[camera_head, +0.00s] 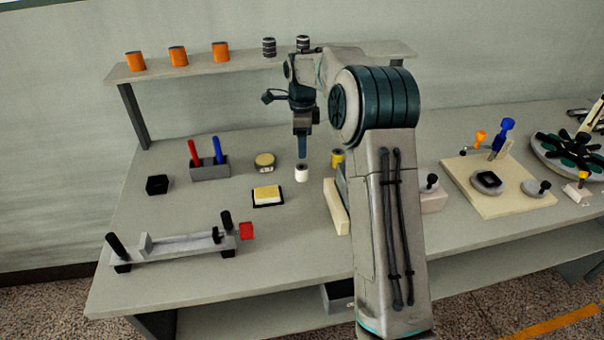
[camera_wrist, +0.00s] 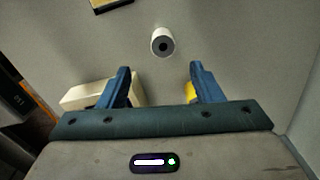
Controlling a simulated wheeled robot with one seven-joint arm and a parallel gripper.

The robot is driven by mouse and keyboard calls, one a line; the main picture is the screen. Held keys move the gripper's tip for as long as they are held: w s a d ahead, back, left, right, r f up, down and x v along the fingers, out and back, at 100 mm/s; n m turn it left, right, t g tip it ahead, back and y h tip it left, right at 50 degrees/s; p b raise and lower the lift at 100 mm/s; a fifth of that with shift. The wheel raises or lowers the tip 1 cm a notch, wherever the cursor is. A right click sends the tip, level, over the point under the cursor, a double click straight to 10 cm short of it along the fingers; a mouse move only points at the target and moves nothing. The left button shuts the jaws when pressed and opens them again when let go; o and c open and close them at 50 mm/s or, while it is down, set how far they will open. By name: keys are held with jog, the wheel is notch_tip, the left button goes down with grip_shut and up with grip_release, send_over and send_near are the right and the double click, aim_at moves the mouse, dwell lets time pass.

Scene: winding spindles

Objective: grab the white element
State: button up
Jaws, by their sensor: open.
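The white element (camera_head: 302,173) is a small upright cylinder standing on the grey table, near the middle. In the wrist view the white element (camera_wrist: 162,42) shows its round end with a dark centre hole, a little beyond and between the fingertips. My gripper (camera_head: 302,150) points down just above it in the head view. In the wrist view my gripper (camera_wrist: 160,70) has its two blue fingers spread wide with nothing between them. It appears apart from the white element.
A yellow spool (camera_head: 337,158) and a cream block (camera_head: 336,206) stand close on the right. A yellow-topped pad (camera_head: 266,195) and a round tin (camera_head: 265,161) lie on the left. A shelf (camera_head: 250,62) with orange spools runs behind. The front middle of the table is clear.

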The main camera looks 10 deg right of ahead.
aim_at(302, 167)
notch_tip(302, 167, down, 5)
jog(key=shift+f, duration=0.15)
jog(key=shift+w+f+p, duration=0.15)
jog(key=shift+f+p, duration=0.25)
jog(key=shift+f, duration=0.95)
jog(key=shift+w+f+p, duration=0.1)
jog(key=shift+f+p, duration=0.3)
jog(key=shift+f, duration=0.95)
jog(key=c, duration=1.1)
